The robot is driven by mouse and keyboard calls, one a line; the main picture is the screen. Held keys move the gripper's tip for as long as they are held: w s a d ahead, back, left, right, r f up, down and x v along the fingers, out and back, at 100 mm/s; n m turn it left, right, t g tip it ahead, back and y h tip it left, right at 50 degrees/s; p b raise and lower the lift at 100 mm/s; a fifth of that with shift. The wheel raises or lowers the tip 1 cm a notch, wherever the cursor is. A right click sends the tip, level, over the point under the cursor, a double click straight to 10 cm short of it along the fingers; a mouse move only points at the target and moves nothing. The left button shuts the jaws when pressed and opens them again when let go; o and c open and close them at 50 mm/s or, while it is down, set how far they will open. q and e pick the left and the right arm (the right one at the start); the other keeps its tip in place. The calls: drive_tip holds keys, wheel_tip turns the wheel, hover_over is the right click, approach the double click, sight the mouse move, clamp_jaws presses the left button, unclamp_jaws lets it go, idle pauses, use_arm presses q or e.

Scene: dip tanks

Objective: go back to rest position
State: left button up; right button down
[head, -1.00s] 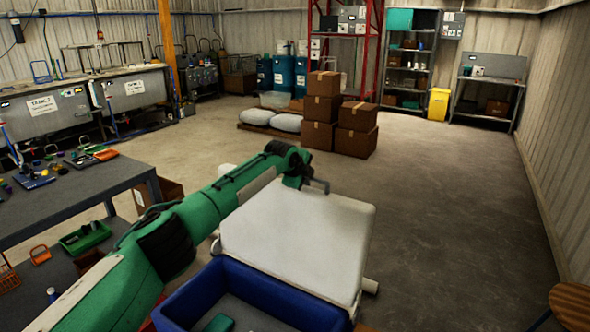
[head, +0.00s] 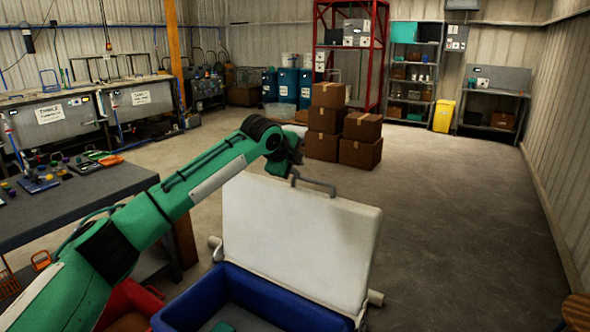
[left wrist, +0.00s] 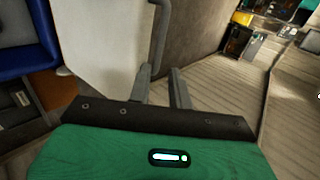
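A white lid (head: 298,240) with a grey handle (head: 318,185) on its top edge stands steeply raised behind a blue bin (head: 185,305). My left gripper (head: 292,174) is at the lid's upper left edge, close to the handle. Whether a finger touches the handle I cannot tell. My right gripper is not in view.
A dark workbench (head: 75,205) with small tools is at left. A red bin (head: 125,300) is beside the blue one. Cardboard boxes (head: 360,140), a red rack (head: 318,55) and shelves (head: 412,70) stand behind. The floor at right (head: 460,220) is clear.

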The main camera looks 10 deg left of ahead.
use_arm(q)
drive_tip(key=shift+s+r, duration=0.15)
